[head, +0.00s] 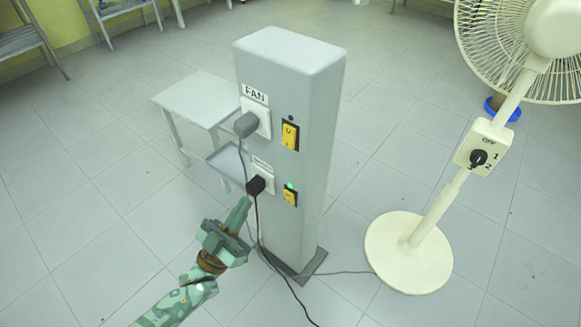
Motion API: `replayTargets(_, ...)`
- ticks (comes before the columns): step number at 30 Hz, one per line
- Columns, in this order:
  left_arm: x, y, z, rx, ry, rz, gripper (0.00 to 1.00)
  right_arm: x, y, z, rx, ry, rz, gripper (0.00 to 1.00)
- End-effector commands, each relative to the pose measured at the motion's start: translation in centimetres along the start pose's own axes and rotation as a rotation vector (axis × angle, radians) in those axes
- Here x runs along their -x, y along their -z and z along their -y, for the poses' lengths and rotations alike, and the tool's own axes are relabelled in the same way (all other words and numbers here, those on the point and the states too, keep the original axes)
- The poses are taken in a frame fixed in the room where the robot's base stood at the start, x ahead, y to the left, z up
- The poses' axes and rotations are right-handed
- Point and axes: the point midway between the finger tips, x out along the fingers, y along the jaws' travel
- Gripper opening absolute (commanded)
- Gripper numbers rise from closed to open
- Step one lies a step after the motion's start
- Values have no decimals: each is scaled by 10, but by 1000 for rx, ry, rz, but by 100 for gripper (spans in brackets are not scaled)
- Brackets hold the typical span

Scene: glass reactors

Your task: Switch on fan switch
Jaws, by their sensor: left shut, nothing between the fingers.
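A grey pillar (290,210) stands in the middle of the head view. Its upper part carries a FAN label (255,93), a white socket with a grey plug (246,124), and a yellow fan switch (290,136) with a dark lamp above it. My green left gripper (244,201) is shut and empty. It is to the left of the pillar and lower in the picture than the fan switch, near the lower plug and cables, apart from the switch. My right gripper is not in view.
A lower yellow switch (290,198) has a lit green lamp above it; a black plug (256,186) is beside it. A cream fan (408,253) with a dial knob (478,158) stands right. A small grey table (196,98) is behind left. Cables trail over the floor.

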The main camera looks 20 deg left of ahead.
Motion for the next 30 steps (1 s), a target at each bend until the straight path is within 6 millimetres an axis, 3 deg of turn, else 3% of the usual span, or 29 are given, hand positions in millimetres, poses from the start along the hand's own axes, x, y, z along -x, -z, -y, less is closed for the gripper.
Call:
replayTargets(14,-9,4,0,4,-3,-24,0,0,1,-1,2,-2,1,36)
replayTargets(23,-60,5,0,4,-3,-26,0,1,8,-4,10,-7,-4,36)
replayTargets(30,-106,0,0,6,-2,-21,0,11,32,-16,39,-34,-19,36)
